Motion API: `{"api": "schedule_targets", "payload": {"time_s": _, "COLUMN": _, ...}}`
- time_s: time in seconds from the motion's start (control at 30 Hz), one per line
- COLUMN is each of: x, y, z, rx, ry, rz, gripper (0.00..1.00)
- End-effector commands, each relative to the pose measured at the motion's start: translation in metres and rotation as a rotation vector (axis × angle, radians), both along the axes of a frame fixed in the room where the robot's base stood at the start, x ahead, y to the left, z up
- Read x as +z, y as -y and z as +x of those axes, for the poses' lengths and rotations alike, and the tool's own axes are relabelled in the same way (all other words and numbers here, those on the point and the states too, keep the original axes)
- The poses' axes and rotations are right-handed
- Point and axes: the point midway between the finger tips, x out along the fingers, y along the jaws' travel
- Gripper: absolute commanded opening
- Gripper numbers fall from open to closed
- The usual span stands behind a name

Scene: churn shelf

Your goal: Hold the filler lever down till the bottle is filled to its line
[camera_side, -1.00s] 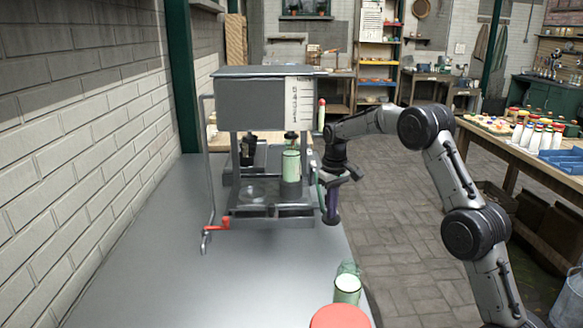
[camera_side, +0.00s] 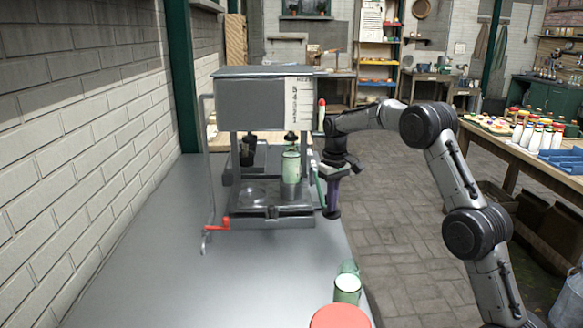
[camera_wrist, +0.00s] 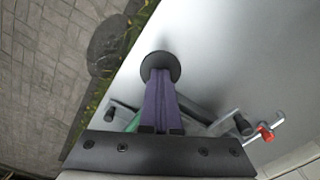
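The filler (camera_side: 250,105) is a grey tank on a stand with a marked scale on its front. A green-tinted bottle (camera_side: 291,167) stands upright under its right spout; its fill line and level are too small to read. My gripper (camera_side: 332,208) is at the filler's right side, pointing down at the bench edge. In the wrist view its purple fingers (camera_wrist: 160,85) lie together, with a black disc (camera_wrist: 160,62) at their tips. I cannot tell whether they grip the disc or only touch it. A green bar (camera_side: 319,186), perhaps the lever, is beside the fingers, partly hidden.
A red-handled crank (camera_side: 217,223) is at the filler's left front. Another green-tinted bottle (camera_side: 347,289) and a red-topped item (camera_side: 340,317) are at the bench's front right. The grey bench (camera_side: 190,275) is clear at front left. A brick wall (camera_side: 80,130) bounds the left.

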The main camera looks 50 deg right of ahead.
Motion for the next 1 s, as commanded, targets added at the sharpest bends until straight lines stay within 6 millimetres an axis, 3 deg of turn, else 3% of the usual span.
{"api": "schedule_targets", "payload": {"time_s": 1.0, "x": 0.022, "y": -0.001, "z": -0.001, "rx": 0.0, "ry": 0.0, "rz": 0.0, "gripper": 0.0}}
